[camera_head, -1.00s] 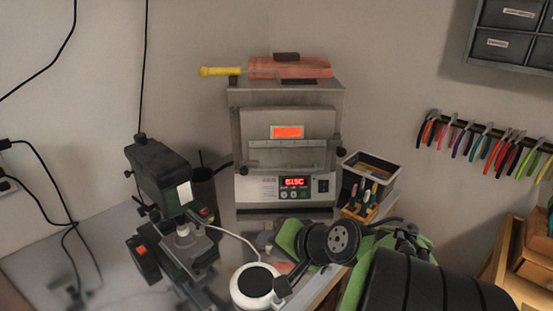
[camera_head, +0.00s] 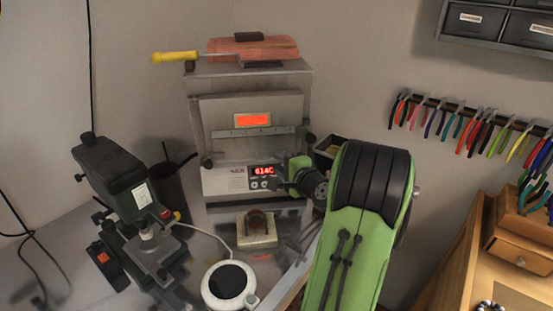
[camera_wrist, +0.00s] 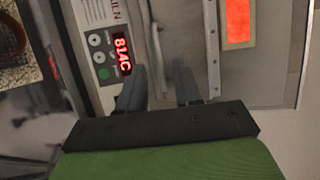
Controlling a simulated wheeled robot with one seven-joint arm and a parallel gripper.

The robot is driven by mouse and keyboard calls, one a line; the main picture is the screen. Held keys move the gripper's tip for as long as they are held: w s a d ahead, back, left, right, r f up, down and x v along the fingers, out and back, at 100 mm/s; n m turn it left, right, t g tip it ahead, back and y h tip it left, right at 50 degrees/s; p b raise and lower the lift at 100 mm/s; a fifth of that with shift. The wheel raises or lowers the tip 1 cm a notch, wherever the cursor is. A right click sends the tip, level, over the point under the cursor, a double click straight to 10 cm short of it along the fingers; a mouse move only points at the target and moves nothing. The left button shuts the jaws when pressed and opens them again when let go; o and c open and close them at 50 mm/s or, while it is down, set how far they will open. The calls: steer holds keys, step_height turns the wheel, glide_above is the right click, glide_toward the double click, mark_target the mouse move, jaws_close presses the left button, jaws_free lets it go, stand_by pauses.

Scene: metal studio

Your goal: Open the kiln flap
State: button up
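The grey metal kiln (camera_head: 302,105) stands on the bench in the head view. Its front flap (camera_head: 225,112) is shut and has a glowing orange window (camera_head: 253,119). Below it is a control panel (camera_head: 228,180) with a red display reading about 814C. In the wrist view the flap (camera_wrist: 193,35) and its metal handle bar (camera_wrist: 154,45) are close. My gripper (camera_wrist: 158,84) is open, one finger on each side of the handle's lower end; I cannot tell whether either touches it. In the head view my gripper is by the panel, partly hidden by my wrist.
A dark green bench machine (camera_head: 112,175) stands at left. A small pale block (camera_head: 257,238) sits before the kiln, a round white device (camera_head: 228,287) nearer. Pliers (camera_head: 470,128) hang at right.

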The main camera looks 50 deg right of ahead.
steer(key=shift+x, duration=1.2)
jaws_close()
stand_by(0.5)
